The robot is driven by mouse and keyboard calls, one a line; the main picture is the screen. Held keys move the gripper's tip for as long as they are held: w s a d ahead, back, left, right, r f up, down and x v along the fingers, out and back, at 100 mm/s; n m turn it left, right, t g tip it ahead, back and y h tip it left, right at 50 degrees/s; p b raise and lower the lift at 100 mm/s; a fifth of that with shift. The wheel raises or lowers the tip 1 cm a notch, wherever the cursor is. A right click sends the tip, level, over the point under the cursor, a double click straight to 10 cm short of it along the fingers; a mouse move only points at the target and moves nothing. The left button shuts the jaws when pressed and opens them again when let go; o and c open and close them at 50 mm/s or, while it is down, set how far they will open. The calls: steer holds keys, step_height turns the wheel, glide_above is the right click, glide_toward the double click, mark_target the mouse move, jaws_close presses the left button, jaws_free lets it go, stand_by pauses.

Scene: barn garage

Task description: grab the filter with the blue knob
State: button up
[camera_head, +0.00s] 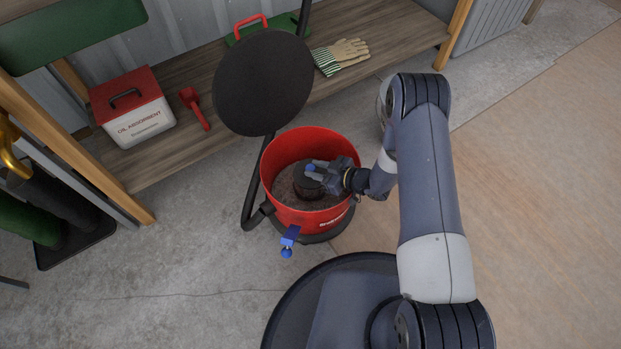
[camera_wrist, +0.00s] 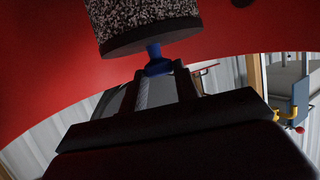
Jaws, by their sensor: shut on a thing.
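The filter (camera_head: 308,184) is a dark, round piece inside the open red bucket (camera_head: 281,150). Its blue knob (camera_head: 310,168) shows on top, between the fingertips of my gripper (camera_head: 316,172). In the wrist view the filter (camera_wrist: 145,22) has a speckled grey side and a dark rim, and the blue knob (camera_wrist: 155,60) stands between it and my gripper (camera_wrist: 158,75). My gripper reaches into the bucket from the right and is shut on the knob. I cannot tell whether the filter touches the grey debris in the bucket.
A black round lid (camera_head: 262,82) stands raised behind the bucket. A blue latch (camera_head: 290,236) hangs at the bucket's front. A wooden shelf (camera_head: 230,125) behind holds an oil absorbent box (camera_head: 133,108), a red scoop (camera_head: 195,107) and gloves (camera_head: 341,56). The floor to the right is clear.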

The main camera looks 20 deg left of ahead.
jaws_close()
